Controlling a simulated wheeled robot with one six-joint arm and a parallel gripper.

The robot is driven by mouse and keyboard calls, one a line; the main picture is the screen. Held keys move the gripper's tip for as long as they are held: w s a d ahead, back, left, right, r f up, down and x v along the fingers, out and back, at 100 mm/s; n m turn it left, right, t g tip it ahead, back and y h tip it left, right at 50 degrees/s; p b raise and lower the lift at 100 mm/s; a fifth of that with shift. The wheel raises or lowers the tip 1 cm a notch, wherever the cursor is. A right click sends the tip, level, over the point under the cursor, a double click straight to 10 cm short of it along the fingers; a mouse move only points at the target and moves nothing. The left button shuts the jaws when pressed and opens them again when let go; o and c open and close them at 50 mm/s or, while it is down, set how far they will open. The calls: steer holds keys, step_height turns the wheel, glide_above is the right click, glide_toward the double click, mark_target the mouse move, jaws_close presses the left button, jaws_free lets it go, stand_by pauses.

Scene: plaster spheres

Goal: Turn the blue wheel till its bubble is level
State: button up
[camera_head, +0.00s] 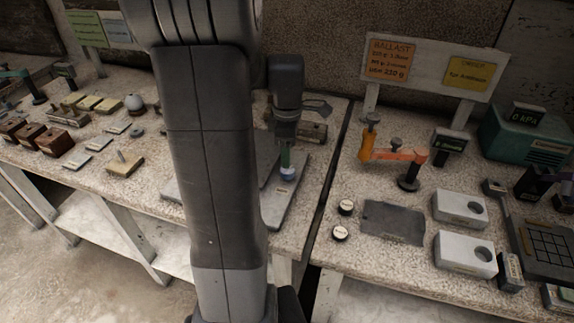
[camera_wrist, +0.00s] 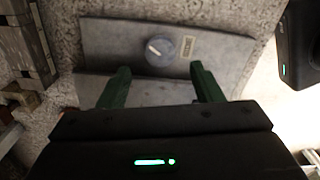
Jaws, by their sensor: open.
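The blue wheel (camera_wrist: 160,50) is a round grey-blue knob with a white mark across its top, mounted on a grey plate (camera_wrist: 105,40). In the head view the wheel (camera_head: 288,174) shows as a pale blue spot just under my gripper (camera_head: 286,160). In the wrist view the two green fingers of my gripper (camera_wrist: 160,69) are apart, with nothing between their tips. The wheel lies beyond the fingertips, roughly centred between them. I cannot make out whether they touch it. I cannot make out a bubble in either view.
A small pale label (camera_wrist: 187,46) sits right of the wheel. A gap separates this table from the right one, which holds an orange-armed device (camera_head: 395,155) and grey blocks (camera_head: 460,208). Wooden blocks (camera_head: 53,142) and small parts crowd the left.

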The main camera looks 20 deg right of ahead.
mark_target(287, 174)
step_height(287, 174, down, 6)
steer(key=shift+f, duration=0.1)
steer(key=shift+c, duration=0.3)
steer(key=c, duration=0.9)
steer(key=shift+m, duration=0.3)
